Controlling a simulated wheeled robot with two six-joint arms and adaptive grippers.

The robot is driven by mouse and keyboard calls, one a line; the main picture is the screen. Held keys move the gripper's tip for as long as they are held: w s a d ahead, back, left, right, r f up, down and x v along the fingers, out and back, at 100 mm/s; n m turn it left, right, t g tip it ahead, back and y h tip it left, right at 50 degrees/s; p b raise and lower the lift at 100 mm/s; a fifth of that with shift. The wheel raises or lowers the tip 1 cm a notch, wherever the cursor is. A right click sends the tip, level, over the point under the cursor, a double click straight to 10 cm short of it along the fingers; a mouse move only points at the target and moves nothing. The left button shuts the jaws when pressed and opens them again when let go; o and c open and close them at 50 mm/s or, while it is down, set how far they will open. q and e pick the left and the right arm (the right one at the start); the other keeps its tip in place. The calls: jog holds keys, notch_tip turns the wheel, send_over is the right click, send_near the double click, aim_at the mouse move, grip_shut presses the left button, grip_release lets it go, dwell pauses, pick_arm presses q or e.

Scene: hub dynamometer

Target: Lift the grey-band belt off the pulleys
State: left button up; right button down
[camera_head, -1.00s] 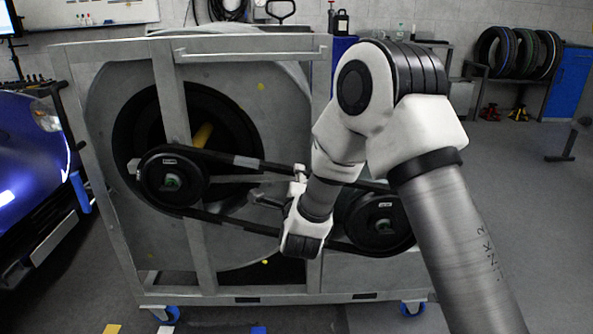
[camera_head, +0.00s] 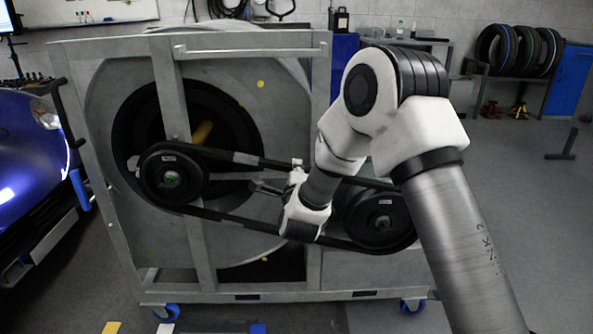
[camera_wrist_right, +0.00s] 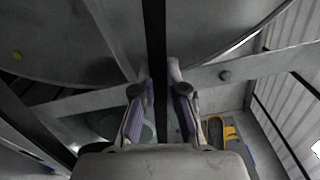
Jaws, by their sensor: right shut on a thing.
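The black belt (camera_head: 228,217) loops around the left pulley (camera_head: 172,175) and the right pulley (camera_head: 380,218) on the front of the metal frame. Its grey band (camera_head: 246,158) shows on the upper run, right of the left pulley. My right gripper (camera_head: 263,187) is between the pulleys, partly hidden by its own wrist. In the right wrist view, its two purple-padded fingers (camera_wrist_right: 164,92) are shut on the belt (camera_wrist_right: 156,45), which runs between them as a dark strip. The head view does not clearly show the grip point. My left gripper is not in view.
The wheeled metal frame (camera_head: 255,55) has upright bars and a large drum behind the belt. A blue car (camera_head: 32,165) stands close at the left. Tyres (camera_head: 518,50) and a blue cabinet (camera_head: 568,80) are at the back right. Floor at the right is mostly open.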

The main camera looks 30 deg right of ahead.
jog(key=shift+w+a+r, duration=0.25)
jog(key=shift+a+r, duration=0.05)
jog(key=shift+a, duration=0.05)
jog(key=shift+s+a, duration=0.1)
jog(key=shift+s, duration=0.05)
jog(key=shift+s+a, duration=0.35)
jog(key=shift+s, duration=0.3)
jog(key=shift+s, duration=0.1)
jog(key=shift+b+v, duration=0.45)
jog(key=shift+v, duration=0.35)
jog(key=shift+a, duration=0.1)
jog(key=shift+v, duration=0.9)
